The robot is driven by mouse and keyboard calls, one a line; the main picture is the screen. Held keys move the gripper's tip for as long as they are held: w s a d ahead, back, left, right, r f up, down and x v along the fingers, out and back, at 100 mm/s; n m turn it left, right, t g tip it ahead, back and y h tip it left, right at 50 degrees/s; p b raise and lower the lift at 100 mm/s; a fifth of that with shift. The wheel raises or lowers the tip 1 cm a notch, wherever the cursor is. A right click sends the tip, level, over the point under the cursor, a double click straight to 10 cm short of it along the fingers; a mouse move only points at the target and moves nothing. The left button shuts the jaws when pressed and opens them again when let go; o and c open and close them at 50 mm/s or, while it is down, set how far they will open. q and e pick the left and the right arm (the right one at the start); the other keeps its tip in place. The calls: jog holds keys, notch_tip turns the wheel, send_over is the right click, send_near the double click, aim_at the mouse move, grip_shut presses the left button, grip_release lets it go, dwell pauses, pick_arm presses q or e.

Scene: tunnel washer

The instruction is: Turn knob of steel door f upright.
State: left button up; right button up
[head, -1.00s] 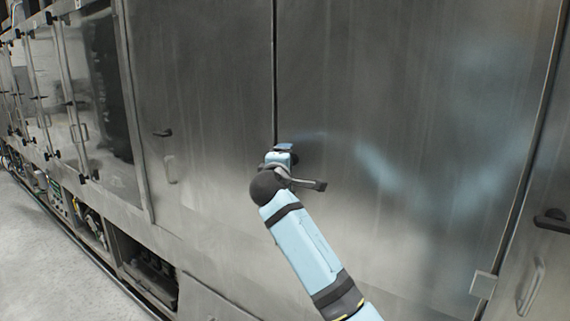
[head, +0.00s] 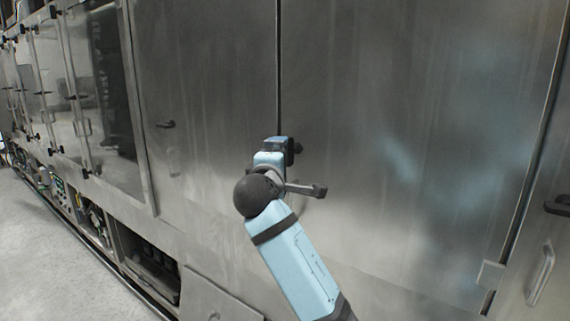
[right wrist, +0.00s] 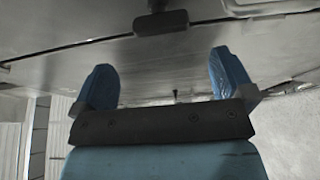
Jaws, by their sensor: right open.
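A large steel door (head: 400,90) fills the right of the head view, beside a dark vertical seam. Its dark knob (head: 298,148) shows only in part behind my right gripper (head: 280,143), close to the seam. In the right wrist view the dark knob (right wrist: 161,22) lies crosswise in the picture, beyond the fingertips and roughly midway between them. My right gripper (right wrist: 162,62) is open, with its two blue fingers apart and nothing between them. I cannot tell which door carries the letter f. My left gripper is not in view.
The neighbouring steel door has a dark knob (head: 165,124) to the left. Another knob (head: 558,204) and a pull handle (head: 541,274) sit at the right edge. A hinge block (head: 490,274) stands out at lower right. Clear floor (head: 45,260) lies at left.

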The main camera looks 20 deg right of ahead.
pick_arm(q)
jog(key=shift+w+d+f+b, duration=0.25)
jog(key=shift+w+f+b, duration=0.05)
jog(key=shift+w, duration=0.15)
pick_arm(e)
jog(key=v, duration=0.4)
jog(key=shift+f, duration=0.1)
